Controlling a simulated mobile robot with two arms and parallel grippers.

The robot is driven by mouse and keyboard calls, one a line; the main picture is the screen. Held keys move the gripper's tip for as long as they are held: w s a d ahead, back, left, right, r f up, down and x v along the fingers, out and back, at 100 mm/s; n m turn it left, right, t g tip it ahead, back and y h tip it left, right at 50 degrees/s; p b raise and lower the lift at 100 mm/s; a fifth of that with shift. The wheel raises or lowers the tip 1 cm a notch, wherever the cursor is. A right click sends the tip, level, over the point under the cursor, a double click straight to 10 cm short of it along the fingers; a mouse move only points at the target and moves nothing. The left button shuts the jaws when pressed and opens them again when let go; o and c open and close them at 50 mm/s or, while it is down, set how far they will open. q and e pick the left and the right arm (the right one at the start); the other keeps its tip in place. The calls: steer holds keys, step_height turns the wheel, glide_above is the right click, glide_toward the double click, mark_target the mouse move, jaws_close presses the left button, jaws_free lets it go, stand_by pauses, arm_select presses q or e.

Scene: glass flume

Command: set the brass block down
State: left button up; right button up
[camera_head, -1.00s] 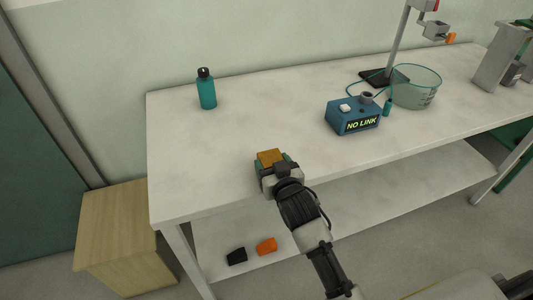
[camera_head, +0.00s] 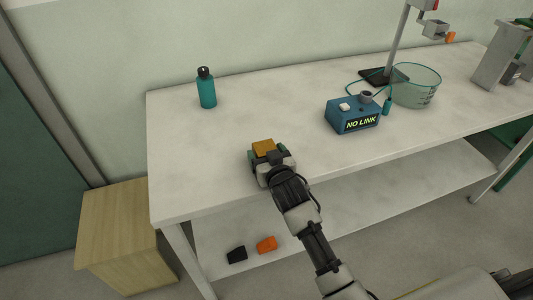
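The brass block (camera_head: 263,146) is a small golden-yellow block near the front edge of the white bench, left of the middle of the view. My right gripper (camera_head: 267,153) reaches in from below with its fingers on either side of the block, shut on it. The gripper hides the block's lower part, so I cannot tell whether it touches the bench top. My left gripper is out of view.
The white bench (camera_head: 200,150) is clear around the block. A teal bottle (camera_head: 206,90) stands behind it to the left. A blue box reading "NO LINK" (camera_head: 352,117) and a glass beaker (camera_head: 416,88) stand to the right. Orange (camera_head: 266,244) and black (camera_head: 237,255) pieces lie on the lower shelf.

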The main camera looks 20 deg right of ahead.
steer(key=shift+o, duration=0.8)
steer(key=shift+s+r, duration=0.1)
steer(key=shift+r, duration=0.05)
steer(key=s+r, duration=0.1)
steer(key=s, duration=1)
steer(key=shift+s+d+r, duration=0.2)
steer(key=shift+s+r, duration=0.15)
steer(key=shift+r, duration=0.05)
